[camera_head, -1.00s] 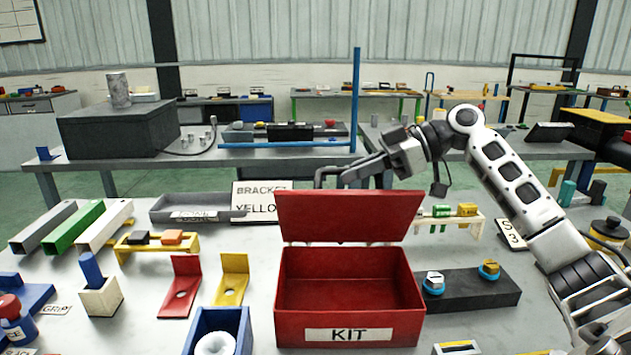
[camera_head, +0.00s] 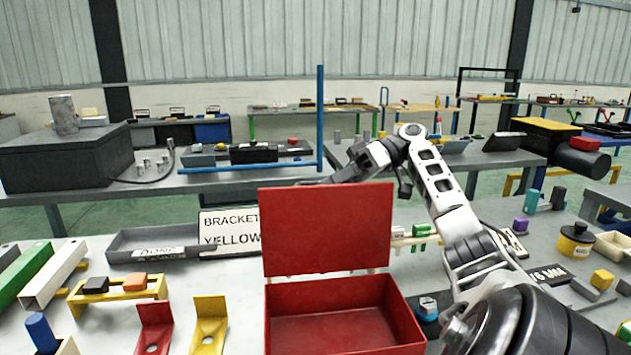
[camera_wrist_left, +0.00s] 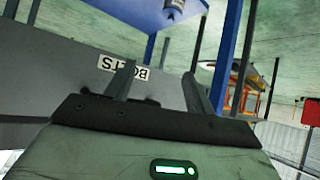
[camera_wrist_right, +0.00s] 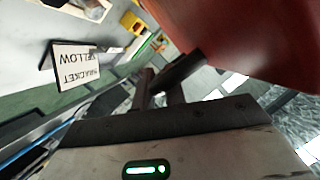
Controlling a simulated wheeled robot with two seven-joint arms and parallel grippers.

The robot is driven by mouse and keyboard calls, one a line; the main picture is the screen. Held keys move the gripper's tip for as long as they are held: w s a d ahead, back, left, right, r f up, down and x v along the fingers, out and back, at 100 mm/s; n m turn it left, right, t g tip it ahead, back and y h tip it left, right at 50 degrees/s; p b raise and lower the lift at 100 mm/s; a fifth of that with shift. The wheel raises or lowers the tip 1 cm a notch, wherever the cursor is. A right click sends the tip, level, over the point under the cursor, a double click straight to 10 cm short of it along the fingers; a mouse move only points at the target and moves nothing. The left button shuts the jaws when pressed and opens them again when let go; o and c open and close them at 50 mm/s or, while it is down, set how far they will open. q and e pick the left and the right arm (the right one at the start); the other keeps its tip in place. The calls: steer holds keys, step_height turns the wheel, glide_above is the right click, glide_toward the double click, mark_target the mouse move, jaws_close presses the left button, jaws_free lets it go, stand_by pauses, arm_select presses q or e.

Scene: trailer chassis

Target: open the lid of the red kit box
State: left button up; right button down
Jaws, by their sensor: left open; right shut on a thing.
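The red kit box (camera_head: 345,331) stands on the table in the lower middle of the head view; its front is cut off by the frame. Its lid (camera_head: 327,230) stands nearly upright at the back edge, and the empty-looking inside shows. My right gripper (camera_head: 322,181) is behind the lid's top edge, shut on the lid; the lid partly hides the fingertips. In the right wrist view the lid (camera_wrist_right: 245,35) is at upper right, beside my right fingers (camera_wrist_right: 162,88) and a dark bar. My left gripper (camera_wrist_left: 160,82) is open and empty, seen only in the left wrist view.
The bracket sign (camera_head: 230,231) and a grey tray (camera_head: 160,243) are left of the lid. A yellow bracket (camera_head: 208,326) and a red bracket (camera_head: 155,327) lie left of the box. A dark block with fittings (camera_head: 428,309) is close on its right.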

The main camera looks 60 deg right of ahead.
arm_select(q)
steer(key=shift+w+a, duration=0.1)
steer(key=shift+w, duration=0.05)
arm_select(e)
steer(key=shift+f, duration=0.4)
steer(key=c, duration=1.5)
jaws_free()
steer(key=shift+d, duration=0.1)
arm_select(q)
steer(key=shift+w+r, duration=0.25)
steer(key=shift+r, duration=0.1)
arm_select(e)
steer(key=shift+o, duration=0.2)
steer(key=shift+r, duration=0.1)
arm_select(q)
steer(key=shift+p, duration=0.3)
arm_select(e)
steer(key=v, duration=0.7)
steer(key=shift+d, duration=0.25)
steer(key=shift+s+r, duration=0.1)
steer(key=shift+r, duration=0.05)
